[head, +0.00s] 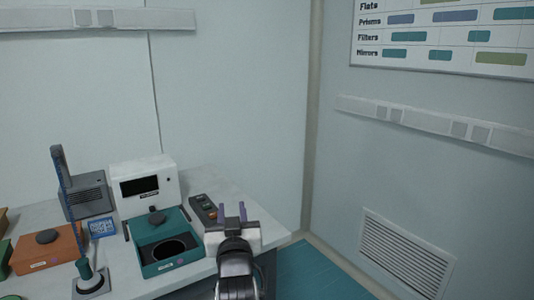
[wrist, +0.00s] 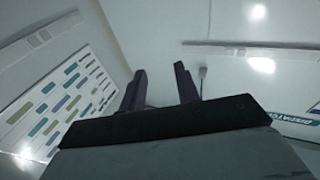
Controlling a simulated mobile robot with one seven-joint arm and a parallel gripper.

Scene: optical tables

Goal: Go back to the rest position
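My gripper (head: 232,212) shows in the head view over the right end of the table, with its two purple fingers pointing up and apart. In the wrist view my gripper (wrist: 162,84) has a clear gap between its dark fingers, with nothing between them. No held object is visible in either view.
The table (head: 200,183) bears a teal box (head: 160,262) with a round opening, a white instrument (head: 146,186), an orange box (head: 48,248), and a small control box (head: 204,209). A wall vent (head: 405,254) and teal floor (head: 315,275) lie to the right.

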